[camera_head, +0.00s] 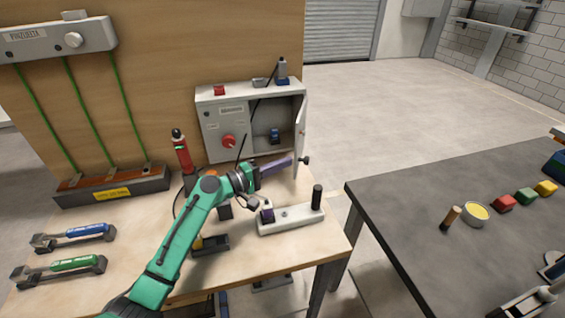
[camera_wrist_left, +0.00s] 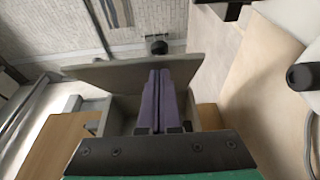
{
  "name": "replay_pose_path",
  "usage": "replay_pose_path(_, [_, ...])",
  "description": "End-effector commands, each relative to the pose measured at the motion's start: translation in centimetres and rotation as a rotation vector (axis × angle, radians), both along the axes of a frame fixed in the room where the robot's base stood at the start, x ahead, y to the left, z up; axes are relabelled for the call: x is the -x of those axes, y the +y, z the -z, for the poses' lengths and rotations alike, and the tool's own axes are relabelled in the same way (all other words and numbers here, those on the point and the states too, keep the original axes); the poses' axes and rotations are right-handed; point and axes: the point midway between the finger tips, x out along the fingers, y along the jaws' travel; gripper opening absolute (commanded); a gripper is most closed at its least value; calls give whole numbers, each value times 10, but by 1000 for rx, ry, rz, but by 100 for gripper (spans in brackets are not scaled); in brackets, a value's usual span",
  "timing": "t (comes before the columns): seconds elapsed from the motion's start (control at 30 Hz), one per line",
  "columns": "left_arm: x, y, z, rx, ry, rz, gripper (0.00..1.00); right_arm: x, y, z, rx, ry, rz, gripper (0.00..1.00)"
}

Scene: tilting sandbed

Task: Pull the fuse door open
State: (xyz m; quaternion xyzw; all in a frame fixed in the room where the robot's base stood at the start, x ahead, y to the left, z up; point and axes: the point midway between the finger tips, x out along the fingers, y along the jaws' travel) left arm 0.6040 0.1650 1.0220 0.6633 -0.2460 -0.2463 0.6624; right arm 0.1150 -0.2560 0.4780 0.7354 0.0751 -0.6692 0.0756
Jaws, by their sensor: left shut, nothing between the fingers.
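The grey fuse cabinet (camera_head: 225,130) stands at the back of the wooden bench. Its fuse door (camera_head: 301,125) is swung open on the right side, seen nearly edge-on, with a black knob (camera_head: 305,160) on its outer side. A blue fuse (camera_head: 274,135) shows inside. My left gripper (camera_head: 291,161) is shut and empty, its purple fingers at the lower inner side of the door. In the left wrist view the shut fingers (camera_wrist_left: 158,72) overlap the door panel (camera_wrist_left: 120,72), with the knob (camera_wrist_left: 159,47) beyond. Whether they touch it I cannot tell. My right gripper is out of view.
A white plate with a black upright handle (camera_head: 317,197) lies in front of the door on the bench. A red device (camera_head: 181,150) stands left of the cabinet. A dark table (camera_head: 410,215) with small blocks is at the right. Open floor lies behind the door.

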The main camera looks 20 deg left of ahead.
Motion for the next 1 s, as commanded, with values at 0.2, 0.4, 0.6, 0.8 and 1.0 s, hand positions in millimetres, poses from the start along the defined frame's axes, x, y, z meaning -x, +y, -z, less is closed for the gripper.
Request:
replay_pose_path(0.2, [1, -4, -3, 2, 5, -19, 0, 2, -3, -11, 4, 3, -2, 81])
replay_pose_path(0.4, [1, -38, -6, 6, 1, -113, 0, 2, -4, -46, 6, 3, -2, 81])
replay_pose_path(0.6, [-6, -74, -1, 3, 0, -113, 0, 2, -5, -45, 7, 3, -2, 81])
replay_pose_path(0.8, [-8, -79, 0, 1, -1, -113, 0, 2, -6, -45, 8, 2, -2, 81])
replay_pose_path(1.0, [-8, -79, 0, 1, -1, -113, 0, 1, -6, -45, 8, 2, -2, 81])
